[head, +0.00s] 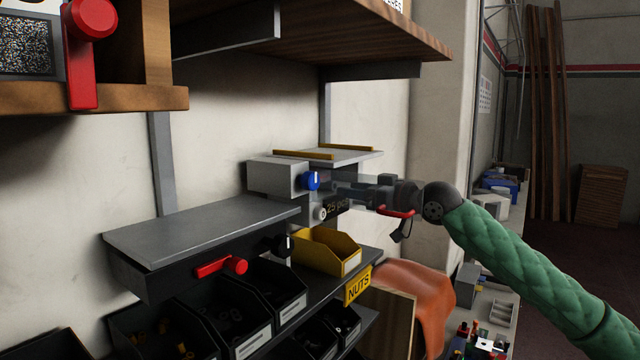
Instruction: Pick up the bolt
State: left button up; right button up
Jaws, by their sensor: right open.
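I cannot pick out a bolt with certainty. Small brass-coloured pieces (162,327) lie in the black bin at the lower left, too small and dark to identify. The yellow bin (345,263) stands near a yellow "NUTS" label (357,285); its contents are mostly hidden by its walls. My right gripper (335,188) is open, reaching in from the right, above the yellow bin and in front of the grey vacuum table unit. I see nothing held between its fingers. My left gripper is not in view.
The grey unit has a blue knob (313,181) close to the right gripper. A grey shelf (200,232) with a red valve handle (222,266) is at the left. A wooden shelf (370,35) hangs above. Black bins (273,290) line the lower rack.

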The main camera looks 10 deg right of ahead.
jog(key=p+x, duration=0.2)
jog(key=x, duration=0.1)
jog(key=p+x, duration=0.1)
jog(key=x, duration=0.1)
jog(key=shift+r, duration=0.3)
jog(key=shift+w+a+f+p, duration=0.1)
jog(key=shift+w+a+p, duration=0.2)
jog(key=shift+a+p, duration=0.05)
jog(key=shift+w+a+f, duration=0.2)
jog(key=shift+w+a, duration=0.1)
jog(key=shift+w, duration=0.05)
jog(key=shift+s+d, duration=0.1)
jog(key=shift+d, duration=0.05)
jog(key=c, duration=0.9)
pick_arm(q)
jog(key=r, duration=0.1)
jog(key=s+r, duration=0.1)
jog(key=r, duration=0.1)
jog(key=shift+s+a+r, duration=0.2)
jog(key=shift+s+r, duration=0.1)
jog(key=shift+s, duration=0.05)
pick_arm(e)
grip_shut()
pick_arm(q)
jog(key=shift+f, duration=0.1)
